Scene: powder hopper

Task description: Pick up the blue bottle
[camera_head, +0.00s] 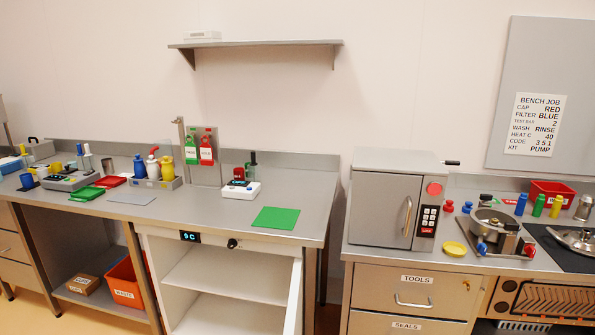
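A blue bottle (140,166) stands upright at the left end of a grey rack (168,184) on the left bench. A white bottle with a red top (153,165) and a yellow bottle (166,168) stand beside it in the same rack. The lower part of the blue bottle is hidden by the rack's front. Neither of my grippers is in view.
A grey plate (132,198) lies in front of the rack, and a green mat (276,218) lies farther right. The cabinet door (294,297) below stands open. A box-shaped oven (384,207) and a metal hopper (492,222) stand on the right bench.

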